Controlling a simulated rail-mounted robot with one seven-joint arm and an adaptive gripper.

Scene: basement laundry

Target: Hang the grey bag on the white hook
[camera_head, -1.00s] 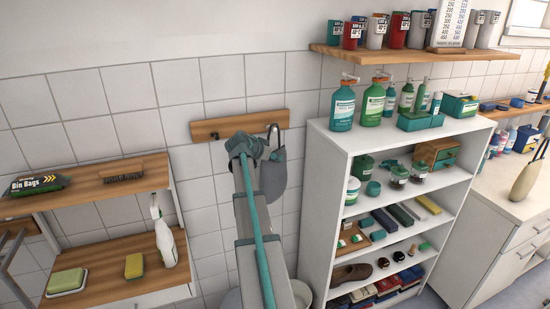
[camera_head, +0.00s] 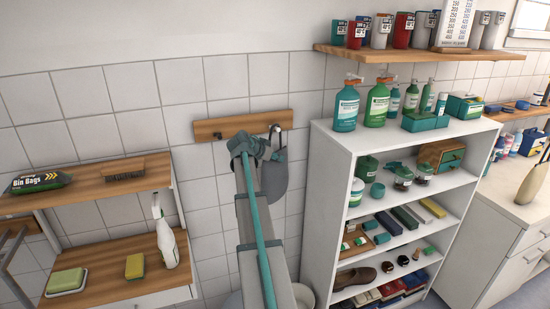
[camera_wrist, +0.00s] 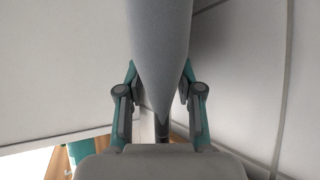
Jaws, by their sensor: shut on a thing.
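The grey bag (camera_head: 275,177) hangs in front of the tiled wall, just right of my gripper (camera_head: 254,150). My gripper is shut on the bag; in the wrist view the bag (camera_wrist: 160,45) tapers down between the two fingers (camera_wrist: 160,95). A wooden hook rail (camera_head: 232,127) is fixed to the wall behind and above. A pale rounded hook end (camera_head: 275,129) shows near the rail's right end, close above the bag's top. I cannot tell whether the bag's loop is around this hook or only in front of it. My arm hides part of the rail's lower edge.
A white shelf unit (camera_head: 328,160) with bottles and boxes stands close on the right. A wooden wall shelf (camera_head: 420,54) with containers is above it. A wooden shelf (camera_head: 90,188) with bin bags and a brush is at left. Bare tiles lie between.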

